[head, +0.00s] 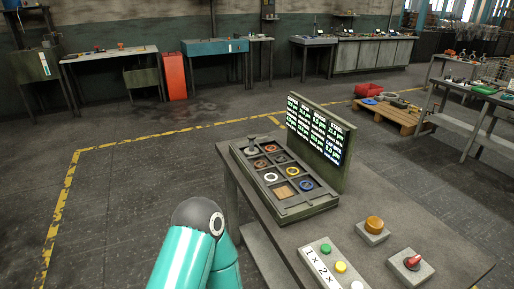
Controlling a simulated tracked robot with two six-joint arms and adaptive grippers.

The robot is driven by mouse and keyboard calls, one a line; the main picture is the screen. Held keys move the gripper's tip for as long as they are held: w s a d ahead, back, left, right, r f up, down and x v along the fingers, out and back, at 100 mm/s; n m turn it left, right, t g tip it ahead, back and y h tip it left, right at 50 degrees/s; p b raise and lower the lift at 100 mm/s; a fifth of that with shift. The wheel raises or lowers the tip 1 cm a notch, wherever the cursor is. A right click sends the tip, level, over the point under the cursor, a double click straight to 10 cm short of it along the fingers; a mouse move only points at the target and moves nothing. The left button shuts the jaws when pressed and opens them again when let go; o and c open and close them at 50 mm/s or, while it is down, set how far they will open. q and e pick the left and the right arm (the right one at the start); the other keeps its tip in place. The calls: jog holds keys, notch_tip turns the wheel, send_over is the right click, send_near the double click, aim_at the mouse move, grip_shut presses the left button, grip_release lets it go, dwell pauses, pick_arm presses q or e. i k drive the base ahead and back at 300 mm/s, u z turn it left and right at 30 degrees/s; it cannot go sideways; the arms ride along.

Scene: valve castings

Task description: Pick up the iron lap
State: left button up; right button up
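The sectioned case (307,210) lies on the grey bench in front of me. In its back left compartment is a dark grey round piece with an upright stem (252,148), which looks most like the iron lap, though it is too small to be sure. Other compartments hold reddish-brown ring pieces (261,163), a white ring (270,177), a blue ring (306,185) and a tan square (285,192). Part of my own teal arm shows at the bottom, left of the bench. Neither of my grippers is in view.
A display board (319,140) with lit readouts stands upright along the case's right side. A panel with coloured buttons (330,268), an amber dome button (374,225) and a red switch (411,262) sit nearer me. The bench top between them is bare.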

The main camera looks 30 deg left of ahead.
aim_at(251, 151)
jog(key=u, duration=1.25)
jog(key=i, duration=0.15)
jog(key=z, duration=2.75)
jog(key=i, duration=0.15)
jog(key=z, duration=1.3)
jog(key=k, duration=2.65)
jog(key=u, duration=1.15)
